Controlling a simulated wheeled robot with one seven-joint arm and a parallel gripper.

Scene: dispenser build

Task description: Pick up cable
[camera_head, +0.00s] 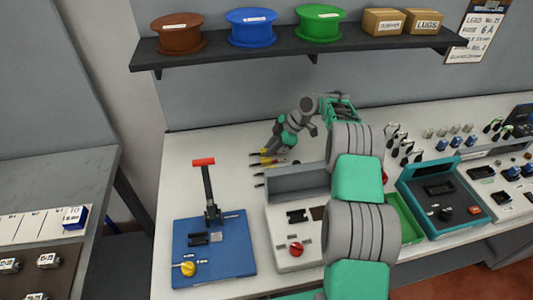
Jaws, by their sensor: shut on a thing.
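My gripper (272,153) is at the back of the white bench, left of the middle, pointing down and left behind the grey machine. It is small in this view. Thin pieces with yellow, red and dark ends (263,161) show right at its fingertips; they look like cable ends. The gripper is shut on one of them, but I cannot tell which. More dark tips (258,185) stick out just below, beside the grey machine's left edge. My arm hides part of the bench behind it.
A blue lever press (212,255) and a grey machine with a red knob (290,220) stand in front. A teal unit (445,198) is at right. A dark shelf (300,50) with spools and boxes hangs above. Bare bench lies left of my gripper.

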